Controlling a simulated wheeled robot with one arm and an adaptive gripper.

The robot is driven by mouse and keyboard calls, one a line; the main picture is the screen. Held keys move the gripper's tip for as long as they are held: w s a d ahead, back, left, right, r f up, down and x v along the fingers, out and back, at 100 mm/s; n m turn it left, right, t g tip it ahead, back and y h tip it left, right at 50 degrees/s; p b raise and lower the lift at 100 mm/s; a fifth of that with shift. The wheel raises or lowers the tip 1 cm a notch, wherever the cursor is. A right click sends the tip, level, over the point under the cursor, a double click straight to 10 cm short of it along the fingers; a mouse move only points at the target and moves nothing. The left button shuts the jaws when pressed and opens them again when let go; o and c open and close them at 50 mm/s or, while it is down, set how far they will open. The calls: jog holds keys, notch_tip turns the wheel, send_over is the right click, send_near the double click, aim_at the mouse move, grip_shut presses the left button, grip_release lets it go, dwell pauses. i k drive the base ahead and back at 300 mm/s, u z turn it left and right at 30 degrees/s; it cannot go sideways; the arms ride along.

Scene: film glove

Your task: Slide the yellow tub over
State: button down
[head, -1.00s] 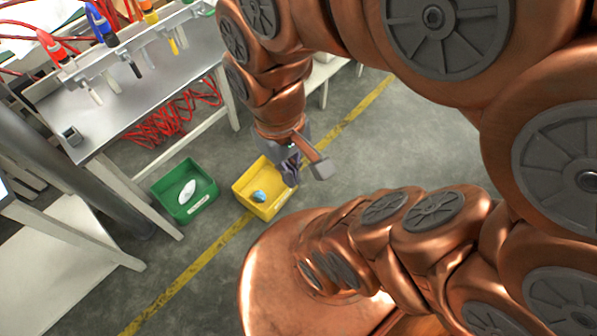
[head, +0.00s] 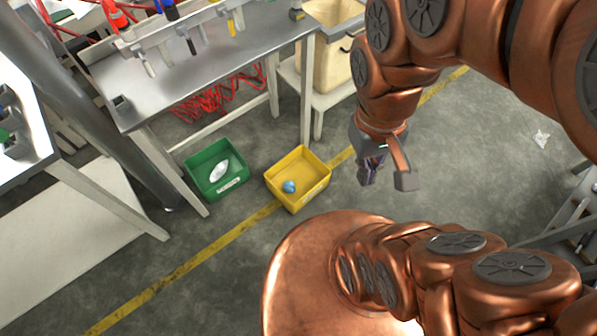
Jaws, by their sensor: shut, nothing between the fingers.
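The yellow tub (head: 311,190) stands on the grey floor, over the edge of the yellow floor line. A small blue item (head: 289,187) lies inside it, near its front left side. My gripper (head: 372,178) is to the right of the tub, apart from it in the picture, pointing down with its fingers shut and nothing held. Its height above the floor is hard to tell.
A green tub (head: 203,187) with a white item (head: 219,170) stands left of the yellow tub, with a gap between. A metal workbench (head: 190,75) with tools is behind. A crumpled white scrap (head: 541,138) lies on open floor at right.

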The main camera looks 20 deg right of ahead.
aim_at(308, 174)
jog(key=u, duration=2.1)
jog(key=i, duration=1.45)
jog(key=z, duration=2.95)
